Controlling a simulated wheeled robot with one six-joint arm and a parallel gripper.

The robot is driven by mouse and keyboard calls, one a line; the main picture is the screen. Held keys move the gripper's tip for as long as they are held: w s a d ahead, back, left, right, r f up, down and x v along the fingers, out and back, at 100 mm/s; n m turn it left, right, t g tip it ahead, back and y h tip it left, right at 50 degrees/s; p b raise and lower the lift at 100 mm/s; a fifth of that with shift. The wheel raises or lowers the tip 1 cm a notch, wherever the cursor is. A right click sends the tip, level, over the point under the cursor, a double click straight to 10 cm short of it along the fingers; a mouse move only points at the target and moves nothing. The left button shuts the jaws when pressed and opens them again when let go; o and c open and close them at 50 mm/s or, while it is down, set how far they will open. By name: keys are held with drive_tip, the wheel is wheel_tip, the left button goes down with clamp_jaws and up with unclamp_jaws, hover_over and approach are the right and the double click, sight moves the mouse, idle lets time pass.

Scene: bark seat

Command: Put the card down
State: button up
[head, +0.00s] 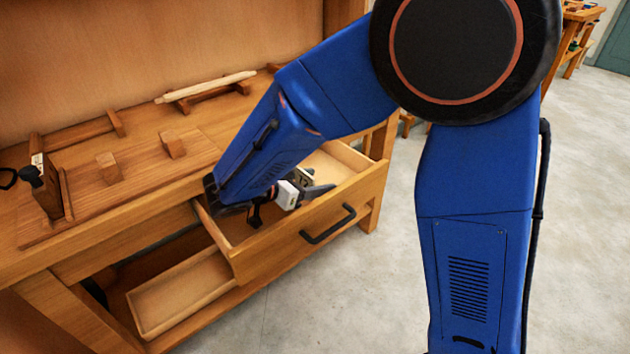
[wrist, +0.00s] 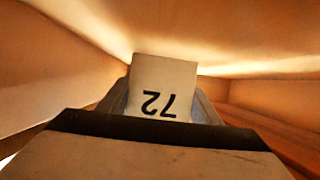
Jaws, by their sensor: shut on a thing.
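The card (wrist: 163,80) is pale, with the number 72 upside down in the wrist view. It is between the fingers of my gripper (wrist: 165,103), which is shut on it. In the head view my gripper (head: 312,186) is at the open drawer (head: 335,204) of the wooden bench, inside or just over it. The card (head: 304,177) shows there as a small pale patch by the fingers. The wrist view shows wooden walls around the card. I cannot tell whether the card touches the drawer floor.
A lower open tray (head: 180,290) sits beneath.

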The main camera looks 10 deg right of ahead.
sight(303, 182)
drive_tip(key=shift+f, duration=0.1)
drive_tip(key=o, duration=1)
drive_tip(key=shift+s+a+r, duration=0.1)
drive_tip(key=shift+a+r, duration=0.05)
drive_tip(key=shift+r, duration=0.05)
drive_tip(key=shift+v, duration=3.6)
